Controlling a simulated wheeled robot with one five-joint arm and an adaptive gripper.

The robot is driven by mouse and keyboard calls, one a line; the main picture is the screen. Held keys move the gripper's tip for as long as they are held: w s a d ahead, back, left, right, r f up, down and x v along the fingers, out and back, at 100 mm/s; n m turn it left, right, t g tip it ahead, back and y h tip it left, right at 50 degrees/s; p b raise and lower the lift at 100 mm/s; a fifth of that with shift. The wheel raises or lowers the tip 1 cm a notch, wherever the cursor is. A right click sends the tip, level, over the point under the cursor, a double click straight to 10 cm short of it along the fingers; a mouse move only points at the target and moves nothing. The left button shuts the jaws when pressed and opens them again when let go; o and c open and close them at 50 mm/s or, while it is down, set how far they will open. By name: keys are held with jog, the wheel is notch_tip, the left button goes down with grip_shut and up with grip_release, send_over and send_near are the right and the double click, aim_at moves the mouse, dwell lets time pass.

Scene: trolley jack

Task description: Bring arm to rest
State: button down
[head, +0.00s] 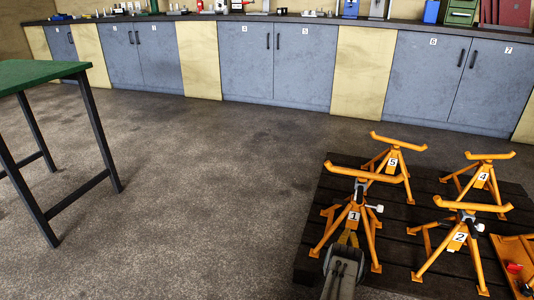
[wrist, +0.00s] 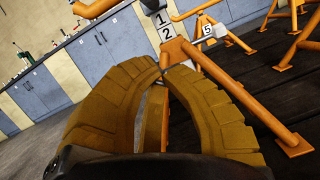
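My gripper (head: 348,238) is low at the front of the orange stand marked 1 (head: 362,178), at the lower right of the head view. In the wrist view its two curved yellow-brown fingers (wrist: 164,72) arch together and their tips meet or nearly meet. I see nothing held between them. An orange leg (wrist: 225,80) of a stand runs close behind the tips; I cannot tell whether they touch it. My arm reaches up from the bottom edge of the head view.
Orange stands marked 5 (head: 393,160), 4 (head: 483,178) and 2 (head: 460,236) share the dark slatted pallet (head: 312,235). An orange jack-like item (head: 514,262) is at the right edge. A green-topped table (head: 40,73) stands left. Grey cabinets (head: 275,65) line the back. Middle floor is clear.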

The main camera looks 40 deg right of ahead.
jog(key=w+a+r+m+t+y+p, duration=0.1)
jog(key=w+a+r+m+y+p, duration=0.3)
jog(key=w+r, duration=0.65)
jog(key=w+a+r+m+y+p, duration=0.1)
jog(key=w+a+r+y+p, duration=0.1)
jog(key=w+r+p, duration=0.9)
jog(key=a+r+m+y+p, duration=0.2)
jog(key=a+r+m+y, duration=0.1)
jog(key=a+r, duration=0.65)
jog(key=a+r+m+y+p, duration=0.25)
jog(key=a+r, duration=0.45)
jog(key=r, duration=0.6)
jog(key=s+a+r+m+g+y+p, duration=0.25)
jog(key=s+a+r+p, duration=0.3)
jog(key=a+r, duration=0.4)
jog(key=s+a+r+m+g+y+p, duration=0.1)
jog(key=s+a+r+m+y+p, duration=0.2)
jog(key=s+a+r, duration=0.65)
jog(key=s+a+r+m+g+p, duration=0.2)
jog(key=s+a+p, duration=0.2)
jog(key=s, duration=0.6)
jog(key=s+a+r+m+g+y+p, duration=0.1)
jog(key=s+a+r+m+g+p, duration=0.1)
jog(key=s+a+p, duration=0.3)
jog(key=s+a+m, duration=0.1)
jog(key=s+a, duration=0.2)
jog(key=s, duration=0.2)
jog(key=shift+a+r+m, duration=0.3)
jog(key=shift+a+r, duration=0.05)
jog(key=shift+a, duration=0.05)
